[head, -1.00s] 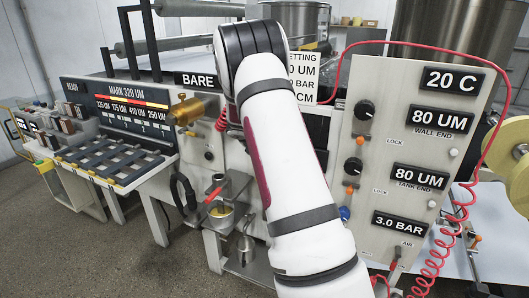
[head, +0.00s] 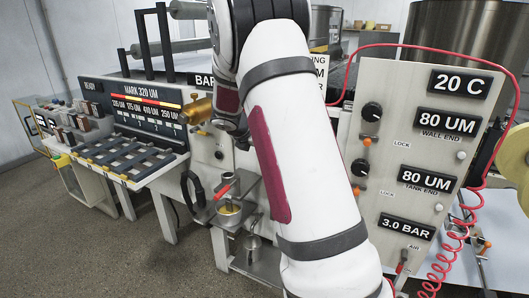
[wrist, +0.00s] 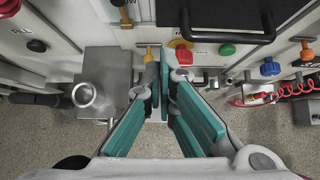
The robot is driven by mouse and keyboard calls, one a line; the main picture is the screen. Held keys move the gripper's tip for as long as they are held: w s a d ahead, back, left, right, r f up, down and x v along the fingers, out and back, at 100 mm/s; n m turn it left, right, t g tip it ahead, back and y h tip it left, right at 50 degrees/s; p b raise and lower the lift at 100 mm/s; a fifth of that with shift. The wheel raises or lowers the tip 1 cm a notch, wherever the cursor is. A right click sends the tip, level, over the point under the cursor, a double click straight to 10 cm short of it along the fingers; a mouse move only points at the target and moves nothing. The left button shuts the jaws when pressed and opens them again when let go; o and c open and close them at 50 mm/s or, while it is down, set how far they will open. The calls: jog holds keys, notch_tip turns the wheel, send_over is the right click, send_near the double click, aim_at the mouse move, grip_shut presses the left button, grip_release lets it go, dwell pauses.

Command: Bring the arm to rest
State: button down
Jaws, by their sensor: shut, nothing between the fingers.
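My arm (head: 300,150) is white with dark bands and a maroon panel, and it rises through the middle of the head view. It bends near the top edge and a section comes down on the left, in front of the coating machine. My gripper (wrist: 166,82) shows in the wrist view with teal finger pads that converge at the tips. It is shut and empty, above the floor and in front of the machine's knobs. In the head view I cannot make out the fingers.
The control panel (head: 393,132) with knobs and readouts stands right of my arm. A red coiled hose (head: 452,250) hangs at its right. The slotted rack (head: 125,158) and a brass fitting (head: 197,110) are on the left. A metal cup (wrist: 85,94) is left of my gripper. Floor is open at lower left.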

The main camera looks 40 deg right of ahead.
jog(key=shift+s+a+r, duration=0.1)
jog(key=shift+a+r, duration=0.25)
jog(key=s+a+r+m+t+y, duration=0.1)
jog(key=s+a+r+m, duration=0.5)
jog(key=a, duration=0.2)
jog(key=s+a+r+m+y, duration=0.2)
jog(key=s+a+r+m, duration=0.3)
jog(key=s+a, duration=0.25)
jog(key=s+a+m+t+y, duration=0.1)
jog(key=s+a+m+y, duration=0.4)
jog(key=s+a+m, duration=0.6)
jog(key=s+a, duration=0.6)
jog(key=s, duration=0.1)
jog(key=shift+a, duration=0.4)
